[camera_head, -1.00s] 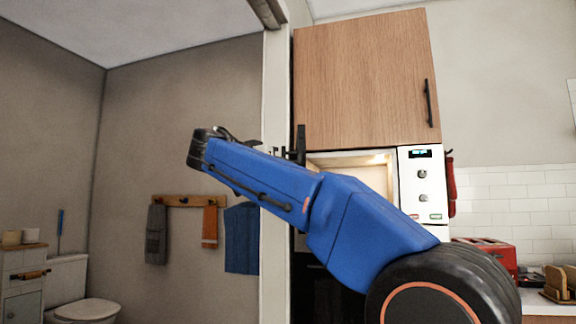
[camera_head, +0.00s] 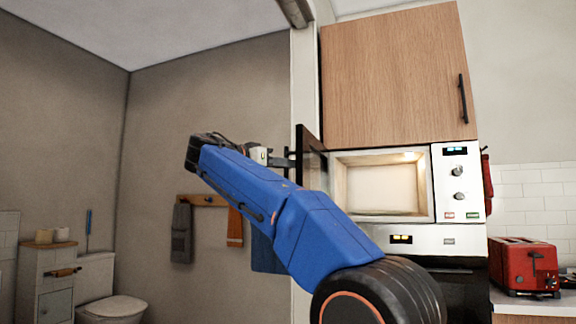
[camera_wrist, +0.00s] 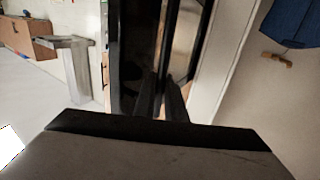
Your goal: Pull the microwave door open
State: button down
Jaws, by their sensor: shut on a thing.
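The microwave (camera_head: 449,205) is built in below a wooden cupboard, with a white panel of knobs on its right. Its lit cavity (camera_head: 380,188) is in plain view. The dark microwave door (camera_head: 313,150) stands swung out at the left of the cavity, seen nearly edge-on, its lower part hidden by my blue arm. My gripper (camera_head: 284,160) is at the door's outer left side. In the wrist view, the dark fingers of my gripper (camera_wrist: 162,100) are closed at a thin dark bar along the door (camera_wrist: 130,45), which looks like its handle.
A wooden cupboard (camera_head: 395,75) is above the microwave. A wall edge (camera_head: 305,75) is close behind the open door. A red toaster (camera_head: 525,266) stands on the counter at the right. A toilet (camera_head: 105,290) and hanging towels (camera_head: 181,232) are at the left.

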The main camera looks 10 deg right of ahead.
dwell(0.3)
jog(key=c, duration=2.1)
grip_release()
jog(key=shift+a, duration=0.15)
jog(key=v, duration=1.7)
jog(key=shift+a, duration=0.1)
